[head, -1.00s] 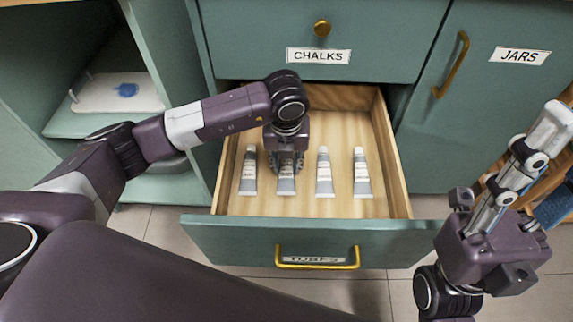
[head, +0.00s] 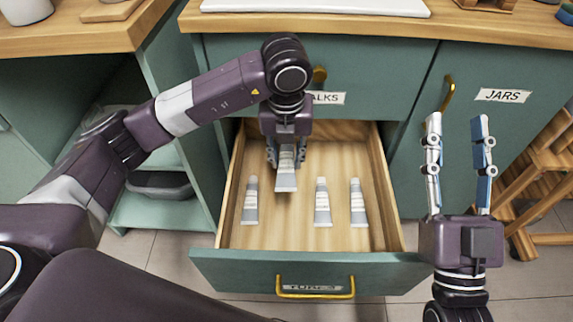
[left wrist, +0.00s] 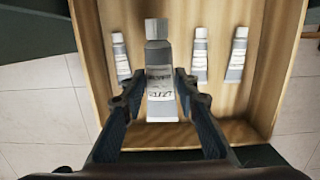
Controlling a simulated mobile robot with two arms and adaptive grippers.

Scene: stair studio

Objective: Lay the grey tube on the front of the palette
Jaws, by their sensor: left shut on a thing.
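My left gripper (head: 286,150) is shut on a grey tube (head: 286,181) and holds it above the open drawer (head: 318,270). In the left wrist view the held tube (left wrist: 160,85) sits between the two fingers, its pale cap pointing away and its small label print not clearly legible. Three similar tubes lie in the drawer: one at left (head: 251,203), one right of centre (head: 322,204), one at right (head: 358,204). A flat white slab (head: 315,7) lies on the counter, cut by the top edge; I cannot tell whether it is the palette. My right gripper (head: 459,125) is open and empty.
The wooden counter (head: 400,22) runs above the drawers. The CHALKS drawer (head: 385,70) and JARS door (head: 515,130) are shut. A wooden stool (head: 540,180) stands at right. A tray (head: 160,186) sits on the left shelf.

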